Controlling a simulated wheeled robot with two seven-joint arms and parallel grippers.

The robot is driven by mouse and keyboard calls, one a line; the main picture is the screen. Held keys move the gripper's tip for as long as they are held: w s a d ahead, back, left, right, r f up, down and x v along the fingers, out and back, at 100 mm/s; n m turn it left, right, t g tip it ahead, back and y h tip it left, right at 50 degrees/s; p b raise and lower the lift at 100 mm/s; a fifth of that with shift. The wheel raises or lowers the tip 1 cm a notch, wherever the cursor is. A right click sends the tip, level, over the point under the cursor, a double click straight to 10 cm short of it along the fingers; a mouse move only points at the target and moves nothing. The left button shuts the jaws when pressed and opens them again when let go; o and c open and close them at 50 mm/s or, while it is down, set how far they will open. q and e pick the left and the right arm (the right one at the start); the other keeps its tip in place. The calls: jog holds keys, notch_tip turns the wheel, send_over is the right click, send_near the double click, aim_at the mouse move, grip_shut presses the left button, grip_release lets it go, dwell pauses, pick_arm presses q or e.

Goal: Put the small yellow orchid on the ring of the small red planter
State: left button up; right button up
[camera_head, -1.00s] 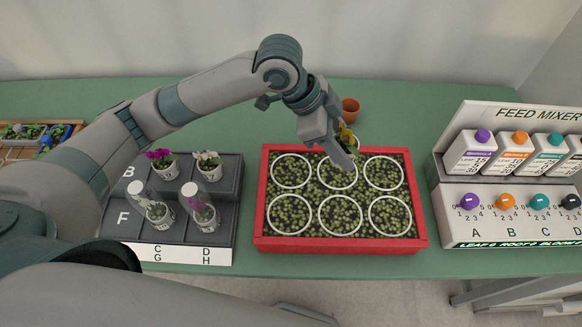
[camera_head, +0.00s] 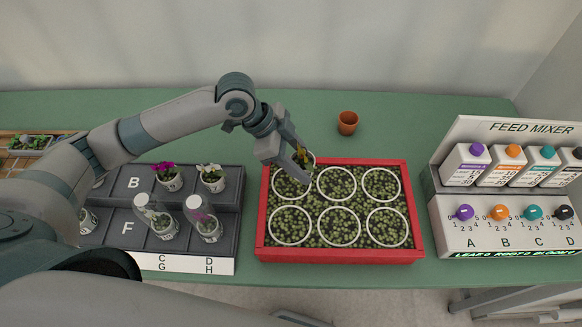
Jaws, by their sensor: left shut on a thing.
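The red planter (camera_head: 342,255) stands in the middle of the green table, filled with small green plants and marked with several white rings in two rows. My left gripper (camera_head: 300,170) is over its back left part, near the back left ring (camera_head: 291,195). It is shut on the small yellow orchid (camera_head: 302,155), which is mostly hidden behind the fingers; some yellow and a bit of pale pot show. I cannot tell whether the pot touches the planter. My right gripper is not in view.
A dark stepped rack (camera_head: 130,205) on the left holds potted orchids, two under clear domes. A terracotta pot (camera_head: 348,123) stands behind the planter. The feed mixer (camera_head: 505,190) is on the right. A wooden tray (camera_head: 25,142) is at far left.

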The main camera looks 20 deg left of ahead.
pick_arm(q)
jog(key=a, duration=0.1)
jog(key=a+f, duration=0.1)
jog(key=shift+w+a+f+p, duration=0.1)
jog(key=shift+a+f+p, duration=0.2)
jog(key=shift+a, duration=0.1)
jog(key=shift+f, duration=0.15)
notch_tip(320, 180, down, 3)
jog(key=shift+r+p, duration=0.2)
jog(key=shift+p, duration=0.65)
jog(key=shift+f, duration=0.55)
jog(key=shift+f, duration=0.15)
jog(key=o, duration=1.1)
jog(key=shift+o, duration=0.2)
